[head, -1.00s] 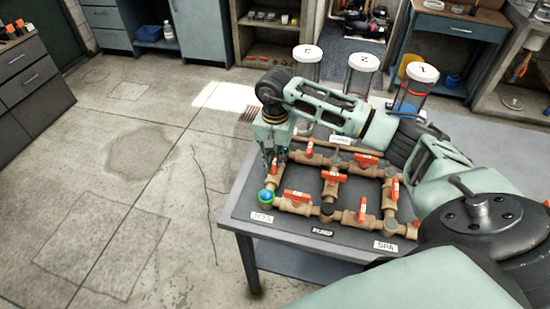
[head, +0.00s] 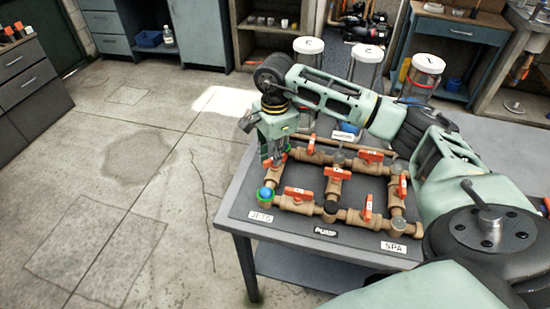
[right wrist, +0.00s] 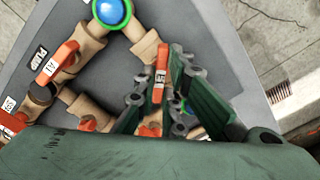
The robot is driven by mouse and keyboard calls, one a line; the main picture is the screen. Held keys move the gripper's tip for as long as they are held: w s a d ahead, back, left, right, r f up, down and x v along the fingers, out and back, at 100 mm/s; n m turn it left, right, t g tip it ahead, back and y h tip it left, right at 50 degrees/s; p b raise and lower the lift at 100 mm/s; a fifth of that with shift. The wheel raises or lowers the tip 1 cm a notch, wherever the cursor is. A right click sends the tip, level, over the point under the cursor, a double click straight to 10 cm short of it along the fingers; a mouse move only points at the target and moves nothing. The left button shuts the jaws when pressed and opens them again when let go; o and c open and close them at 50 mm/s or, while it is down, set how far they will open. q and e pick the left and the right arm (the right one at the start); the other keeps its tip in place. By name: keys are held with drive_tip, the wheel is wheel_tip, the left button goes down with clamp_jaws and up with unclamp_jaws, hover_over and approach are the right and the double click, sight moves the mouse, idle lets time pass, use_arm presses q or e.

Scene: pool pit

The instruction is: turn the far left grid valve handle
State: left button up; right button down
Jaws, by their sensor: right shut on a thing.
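The grid of tan pipes (head: 325,208) lies on the grey table, with several red valve handles. The far left valve handle (head: 273,160) is on the left-hand pipe, behind the blue-topped fitting (head: 264,193). My right gripper (head: 271,158) reaches down over it and partly hides it. In the right wrist view, this red handle with a white label (right wrist: 158,78) sits between the two green fingers of my right gripper (right wrist: 157,92), which are shut on it. The valve body below is mostly hidden, so its angle to the pipe is hard to tell. My left gripper is out of view.
Three clear jars with white lids (head: 367,54) stand behind the grid. My right arm passes over the grid's back right. Labels, including SPA (head: 393,248), lie along the table's front (head: 300,246). Open floor is to the left.

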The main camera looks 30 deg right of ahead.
drive_tip(key=m+b, duration=0.1)
drive_tip(key=m, duration=0.3)
drive_tip(key=shift+m+b, duration=0.3)
drive_tip(key=shift+r+m+b, duration=0.1)
drive_tip(key=shift+m+b, duration=0.35)
drive_tip(key=shift+m, duration=1.55)
drive_tip(key=shift+w, duration=0.1)
drive_tip(key=c, duration=1.8)
unclamp_jaws()
drive_tip(key=shift+c, duration=0.2)
wheel_tip(320, 180, up, 12)
